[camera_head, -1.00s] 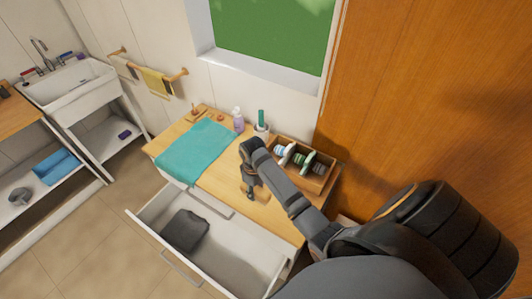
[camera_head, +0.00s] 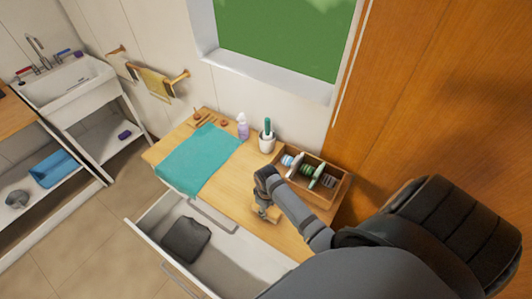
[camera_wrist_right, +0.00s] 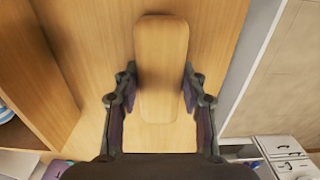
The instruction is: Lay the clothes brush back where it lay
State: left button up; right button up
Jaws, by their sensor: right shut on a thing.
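The clothes brush (camera_wrist_right: 161,50) is an oblong block with a plain wooden back. In the right wrist view it lies lengthwise between the two fingers of my right gripper (camera_wrist_right: 160,88), which is shut on its sides. Bare wooden tabletop is behind it, and I cannot tell whether the brush touches it. In the head view my right gripper (camera_head: 264,208) is over the front part of the wooden table (camera_head: 225,200), left of the divided wooden box (camera_head: 334,198). The brush is mostly hidden there by the gripper. My left gripper is not in view.
The drawer (camera_head: 228,262) below the table is open, with a dark folded cloth (camera_head: 185,240) in it. A teal cloth (camera_head: 198,160) covers the left of the tabletop. A purple bottle (camera_head: 242,127) and a white cup (camera_head: 267,142) stand at the back. The box holds several spools.

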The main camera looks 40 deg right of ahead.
jog(key=shift+s+a, duration=0.1)
jog(key=shift+s, duration=0.3)
jog(key=o, duration=1)
jog(key=shift+c, duration=0.2)
jog(key=shift+o, duration=1.2)
jog(key=shift+w+f, duration=0.15)
jog(key=shift+w, duration=0.05)
jog(key=shift+o, duration=0.2)
jog(key=shift+w, duration=0.1)
jog(key=shift+r, duration=0.5)
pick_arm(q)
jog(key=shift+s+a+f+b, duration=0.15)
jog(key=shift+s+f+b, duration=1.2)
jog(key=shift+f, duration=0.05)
pick_arm(e)
notch_tip(320, 180, up, 12)
jog(key=shift+f, duration=0.25)
